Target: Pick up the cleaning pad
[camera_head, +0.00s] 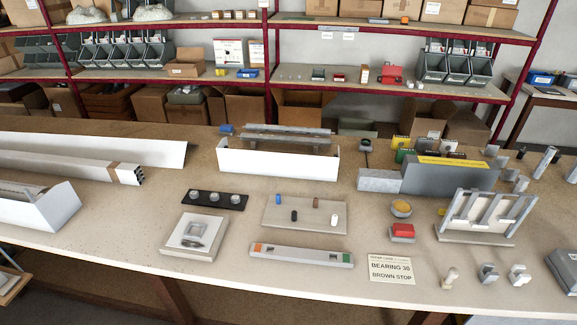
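No object is clearly recognisable as the cleaning pad. A small yellow round piece (401,207) sits in a dark-rimmed holder right of the middle of the bench. Just in front of it, a red block (403,230) rests on a grey base. A small blue block (227,128) lies at the back of the bench, beside the white open channel. I cannot tell which of these, if any, is the pad. Neither of my grippers shows in the head view.
The bench (130,225) holds a board with small pegs (270,220), a black strip with discs (213,200), a white square plate (196,235), a long bar (300,257) and a paper card (391,269). An upright slotted rack (487,216) stands right. The left front is mostly clear.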

